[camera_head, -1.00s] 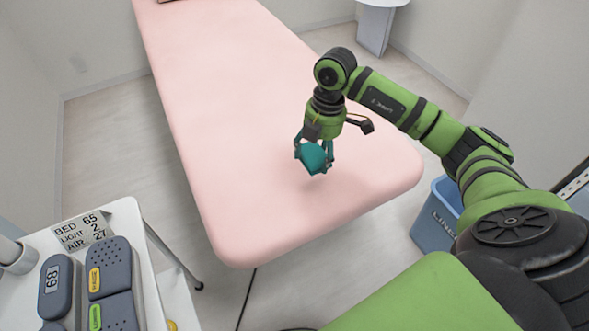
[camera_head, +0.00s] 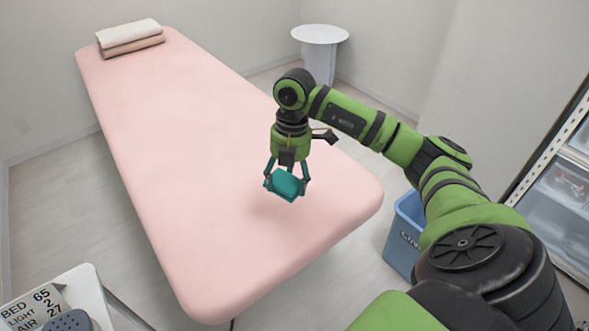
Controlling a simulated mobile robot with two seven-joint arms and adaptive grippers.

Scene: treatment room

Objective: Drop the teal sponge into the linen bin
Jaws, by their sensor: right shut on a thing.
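The teal sponge (camera_head: 286,184) is held in my right gripper (camera_head: 286,182), above the near right part of the pink bed. The fingers are shut on its two sides, and it hangs clear of the bed with a soft shadow below. The blue linen bin (camera_head: 403,250) stands on the floor to the right of the bed. My right arm hides part of its opening and its label. The sponge is left of the bin and apart from it. My left gripper is not in view.
The pink bed (camera_head: 190,130) fills the middle, with folded towels (camera_head: 130,38) at its far end. A round white side table (camera_head: 320,36) stands behind. A white cart (camera_head: 75,288) with a sign is at lower left. A shelf unit (camera_head: 560,180) is at right.

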